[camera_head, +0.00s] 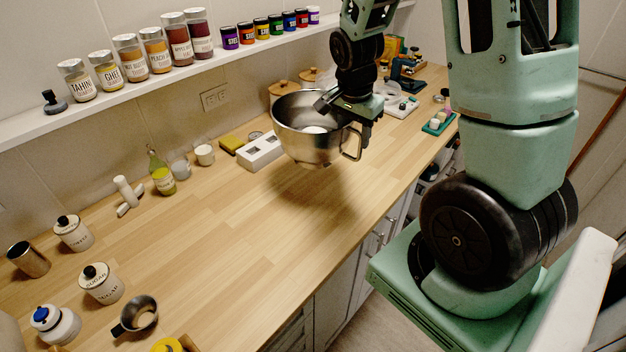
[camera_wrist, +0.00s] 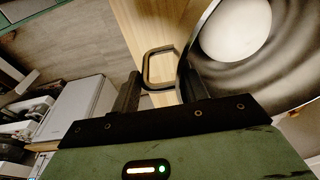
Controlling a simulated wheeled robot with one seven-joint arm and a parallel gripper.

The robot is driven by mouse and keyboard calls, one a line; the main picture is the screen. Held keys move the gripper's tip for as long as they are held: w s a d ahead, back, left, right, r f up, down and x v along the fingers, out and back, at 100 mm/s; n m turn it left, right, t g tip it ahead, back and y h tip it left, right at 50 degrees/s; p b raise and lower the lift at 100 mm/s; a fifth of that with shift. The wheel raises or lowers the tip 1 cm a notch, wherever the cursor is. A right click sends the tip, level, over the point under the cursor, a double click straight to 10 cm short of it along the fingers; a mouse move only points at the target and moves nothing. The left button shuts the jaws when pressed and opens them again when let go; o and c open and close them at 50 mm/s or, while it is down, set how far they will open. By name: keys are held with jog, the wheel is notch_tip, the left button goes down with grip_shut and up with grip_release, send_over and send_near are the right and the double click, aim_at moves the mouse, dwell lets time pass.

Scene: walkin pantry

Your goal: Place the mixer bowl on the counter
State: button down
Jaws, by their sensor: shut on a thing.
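The mixer bowl (camera_head: 312,148) is a shiny metal bowl with a loop handle on its right side. My gripper (camera_head: 328,104) is shut on it at the rim and holds it roughly upright above the wooden counter (camera_head: 225,225), with a shadow below. A round white thing shows inside the bowl. In the wrist view, the bowl (camera_wrist: 290,75) fills the upper right and its handle shows just beyond the fingers of my gripper (camera_wrist: 160,90). The exact contact at the rim is partly hidden.
A white box (camera_head: 261,152) and a yellow sponge (camera_head: 231,143) lie left of the bowl. Jars, cups and a metal scoop (camera_head: 138,314) stand at the near left. A shelf of jars (camera_head: 128,50) runs above. The middle of the counter is clear.

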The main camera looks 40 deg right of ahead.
notch_tip(320, 180, down, 10)
jog(key=p, duration=0.2)
dwell(0.6)
jog(key=shift+f, duration=0.15)
jog(key=c, duration=0.7)
grip_release()
